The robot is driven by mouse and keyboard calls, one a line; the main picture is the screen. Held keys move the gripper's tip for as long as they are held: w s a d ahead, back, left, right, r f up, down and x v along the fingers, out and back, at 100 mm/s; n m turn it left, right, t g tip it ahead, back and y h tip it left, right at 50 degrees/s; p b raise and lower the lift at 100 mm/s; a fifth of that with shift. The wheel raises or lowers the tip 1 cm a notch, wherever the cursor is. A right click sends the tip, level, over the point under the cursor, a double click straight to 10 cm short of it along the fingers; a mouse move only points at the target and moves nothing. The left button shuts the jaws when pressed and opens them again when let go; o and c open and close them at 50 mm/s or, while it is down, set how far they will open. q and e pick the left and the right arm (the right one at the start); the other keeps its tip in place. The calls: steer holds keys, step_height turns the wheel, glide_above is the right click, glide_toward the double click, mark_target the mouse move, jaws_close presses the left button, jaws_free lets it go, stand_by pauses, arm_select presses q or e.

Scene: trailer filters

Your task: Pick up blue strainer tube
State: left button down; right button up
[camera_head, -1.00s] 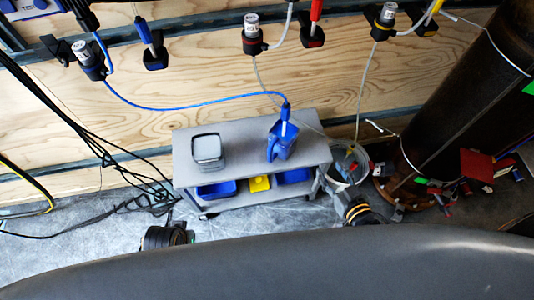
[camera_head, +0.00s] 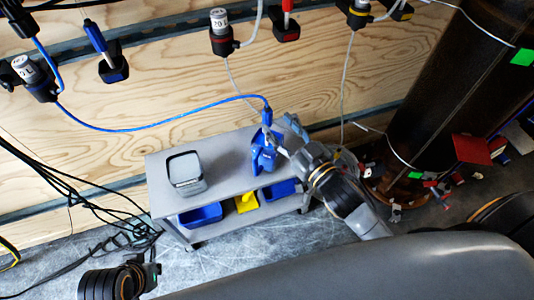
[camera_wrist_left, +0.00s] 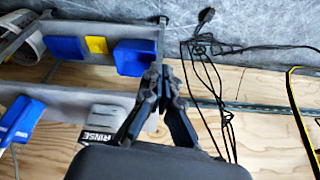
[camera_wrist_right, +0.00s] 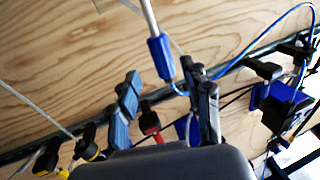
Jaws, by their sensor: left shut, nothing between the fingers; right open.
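The blue strainer tube (camera_head: 267,117) stands upright in a blue container (camera_head: 258,160) on top of a grey cart, with a blue cable leading from its upper end. My right gripper (camera_head: 282,130) is beside the tube, just right of it. In the right wrist view the tube's blue sleeve (camera_wrist_right: 160,56) and white rod appear between the open fingers (camera_wrist_right: 165,76); I cannot tell whether they touch. My left gripper (camera_head: 150,272) is low at the left, away from the tube. The left wrist view shows its fingers (camera_wrist_left: 160,72) shut and empty.
The grey cart (camera_head: 218,165) also carries a grey container (camera_head: 185,172), labelled RINSE in the left wrist view (camera_wrist_left: 103,122). Blue bins (camera_head: 200,215) and a yellow item (camera_head: 246,202) sit on its lower shelf. Hanging tools line the wooden wall. A dark cylinder (camera_head: 445,80) stands at the right.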

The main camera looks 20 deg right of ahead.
mark_target(270, 119)
steer(key=x, duration=0.4)
steer(key=shift+w+a+b, duration=0.15)
steer(key=shift+a+b, duration=0.15)
steer(key=shift+b, duration=0.1)
steer(key=shift+w+a+f, duration=0.1)
steer(key=shift+w, duration=0.3)
arm_select(q)
steer(key=shift+v, duration=0.9)
steer(key=shift+s+a, duration=0.1)
arm_select(e)
jaws_close()
